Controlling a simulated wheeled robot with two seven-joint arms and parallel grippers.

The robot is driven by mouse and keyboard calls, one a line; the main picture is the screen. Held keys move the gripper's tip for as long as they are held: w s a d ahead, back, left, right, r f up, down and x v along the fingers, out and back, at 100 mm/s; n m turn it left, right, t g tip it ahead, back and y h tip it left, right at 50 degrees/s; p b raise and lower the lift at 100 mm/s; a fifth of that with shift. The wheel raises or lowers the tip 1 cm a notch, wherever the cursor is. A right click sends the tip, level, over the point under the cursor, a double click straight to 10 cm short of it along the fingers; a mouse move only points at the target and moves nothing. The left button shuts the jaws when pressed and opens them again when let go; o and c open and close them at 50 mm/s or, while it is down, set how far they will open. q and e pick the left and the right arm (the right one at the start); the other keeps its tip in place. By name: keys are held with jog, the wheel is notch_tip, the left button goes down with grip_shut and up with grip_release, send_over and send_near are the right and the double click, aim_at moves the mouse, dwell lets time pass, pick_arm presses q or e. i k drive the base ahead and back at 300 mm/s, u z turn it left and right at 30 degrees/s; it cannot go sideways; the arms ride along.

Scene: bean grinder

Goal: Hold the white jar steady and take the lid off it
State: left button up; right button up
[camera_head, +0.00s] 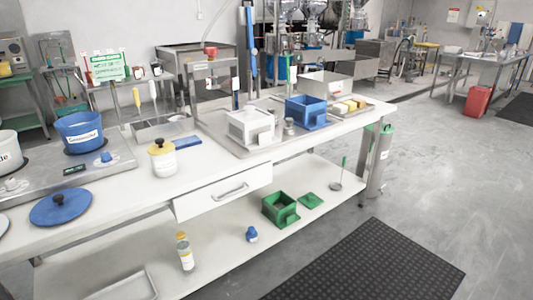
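A white jar (163,166) with a label stands upright on the white worktop, left of the picture's middle. A yellow lid (160,147) with a dark knob sits on top of it. The lid appears closed on the jar's rim. Neither of my grippers shows in the head view, so nothing is seen touching the jar or lid.
A blue pot (81,132) and a blue lid (61,207) are left of the jar. A blue flat block (187,142) lies behind it. A white box (250,126) and a blue bin (306,112) stand right. The worktop above the drawer (225,192) is clear.

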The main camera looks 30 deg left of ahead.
aim_at(165, 165)
jog(key=z, duration=0.4)
jog(key=i, duration=1.85)
jog(key=u, duration=3.2)
